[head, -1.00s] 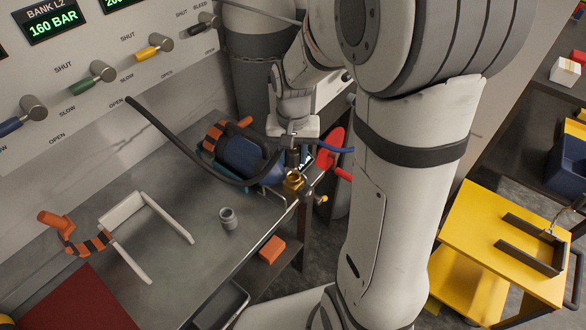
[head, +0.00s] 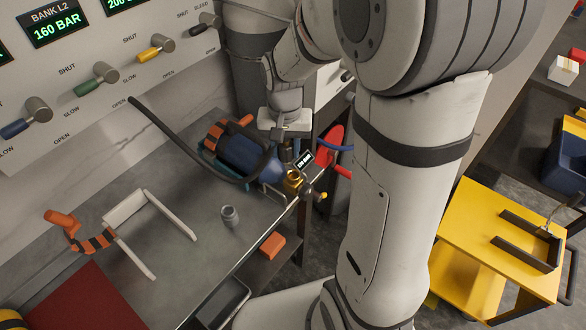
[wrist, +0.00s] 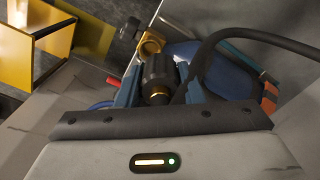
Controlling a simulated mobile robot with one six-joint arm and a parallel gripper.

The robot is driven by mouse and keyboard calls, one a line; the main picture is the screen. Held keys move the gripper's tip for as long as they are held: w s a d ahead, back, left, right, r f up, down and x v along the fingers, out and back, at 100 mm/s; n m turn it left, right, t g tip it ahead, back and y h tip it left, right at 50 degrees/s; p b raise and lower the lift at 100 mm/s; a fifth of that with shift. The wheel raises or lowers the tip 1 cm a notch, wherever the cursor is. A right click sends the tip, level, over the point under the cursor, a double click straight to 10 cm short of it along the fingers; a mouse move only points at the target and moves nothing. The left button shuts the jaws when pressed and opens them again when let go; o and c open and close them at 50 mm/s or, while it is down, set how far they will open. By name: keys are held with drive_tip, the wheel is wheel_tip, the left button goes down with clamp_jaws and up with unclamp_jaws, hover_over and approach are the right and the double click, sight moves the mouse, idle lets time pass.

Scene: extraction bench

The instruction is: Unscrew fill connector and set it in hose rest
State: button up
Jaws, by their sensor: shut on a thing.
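The fill connector (wrist: 158,75) is a black ribbed cylinder with a brass-coloured end, at the end of a black hose (head: 190,160). My gripper (head: 285,146) points down and is shut on it, just above and left of the brass valve (head: 293,180) in the head view. I cannot tell whether connector and valve touch. The valve (wrist: 151,43) sits on a blue cylinder (head: 245,155) lying on the bench. A small grey upright cup (head: 230,217), perhaps the hose rest, stands on the bench to the left.
A white U-shaped frame (head: 130,205) and an orange-black strap (head: 85,237) lie at the bench's left. Valve knobs line the panel (head: 115,90) behind. A red handwheel (head: 335,145) stands right of the cylinder.

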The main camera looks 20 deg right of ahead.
drive_tip(key=s+a+f+b, duration=0.1)
drive_tip(key=a+f+b, duration=0.1)
drive_tip(key=a, duration=0.6)
drive_tip(key=s+a+f+b, duration=0.1)
drive_tip(key=s+a+f, duration=0.1)
drive_tip(key=a, duration=0.6)
drive_tip(key=shift+a+f+m+b, duration=0.35)
drive_tip(key=shift+a+f+m, duration=0.05)
drive_tip(key=shift+f, duration=0.2)
drive_tip(key=shift+f+b, duration=0.75)
drive_tip(key=shift+f, duration=0.25)
drive_tip(key=shift+f+b, duration=1.65)
drive_tip(key=shift+f, duration=0.55)
idle(0.4)
drive_tip(key=o, duration=1.1)
drive_tip(key=shift+o, duration=0.2)
wheel_tip(320, 180, up, 8)
